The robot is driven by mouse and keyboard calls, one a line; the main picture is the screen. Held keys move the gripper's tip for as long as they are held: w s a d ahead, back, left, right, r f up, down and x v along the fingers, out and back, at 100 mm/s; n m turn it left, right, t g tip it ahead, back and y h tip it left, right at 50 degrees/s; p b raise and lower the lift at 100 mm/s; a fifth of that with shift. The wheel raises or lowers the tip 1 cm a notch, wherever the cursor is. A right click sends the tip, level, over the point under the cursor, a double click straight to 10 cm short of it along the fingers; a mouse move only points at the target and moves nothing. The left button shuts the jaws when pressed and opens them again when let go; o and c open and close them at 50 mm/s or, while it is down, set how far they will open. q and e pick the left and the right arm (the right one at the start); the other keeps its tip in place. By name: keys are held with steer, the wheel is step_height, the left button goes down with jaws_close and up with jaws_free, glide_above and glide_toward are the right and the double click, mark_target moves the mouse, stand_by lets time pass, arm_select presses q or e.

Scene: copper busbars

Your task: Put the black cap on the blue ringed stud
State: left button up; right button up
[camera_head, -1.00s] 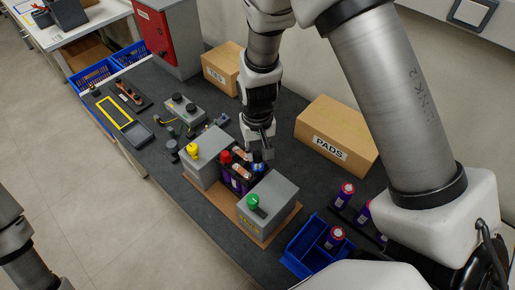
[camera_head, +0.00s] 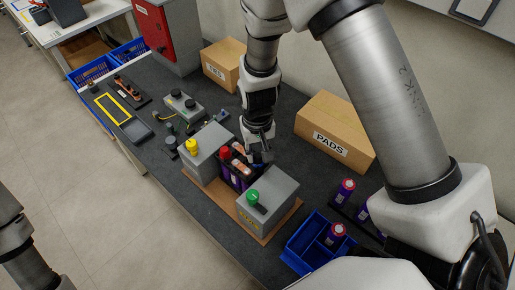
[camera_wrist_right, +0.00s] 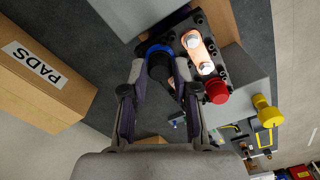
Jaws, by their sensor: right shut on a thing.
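The black cap (camera_wrist_right: 159,66) sits between the fingertips of my right gripper (camera_wrist_right: 160,76), which is shut on it. The blue ring (camera_wrist_right: 155,49) of the stud shows just around and behind the cap in the right wrist view. The cap lines up over the ring; I cannot tell whether it is seated. My left gripper is out of view; only part of my left arm shows.
A red cap (camera_wrist_right: 217,91) and a copper busbar (camera_wrist_right: 197,47) are beside the blue stud. Grey boxes with a yellow knob (camera_head: 192,147) and a green knob (camera_head: 253,196) flank the block. The PADS carton (camera_head: 336,130) and blue bin (camera_head: 314,243) stand to the right.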

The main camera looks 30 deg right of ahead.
mark_target(258, 155)
steer(key=shift+f, duration=0.45)
stand_by(0.3)
steer(key=o, duration=1)
step_height(258, 155, up, 6)
steer(key=p, duration=0.6)
steer(key=shift+r, duration=0.15)
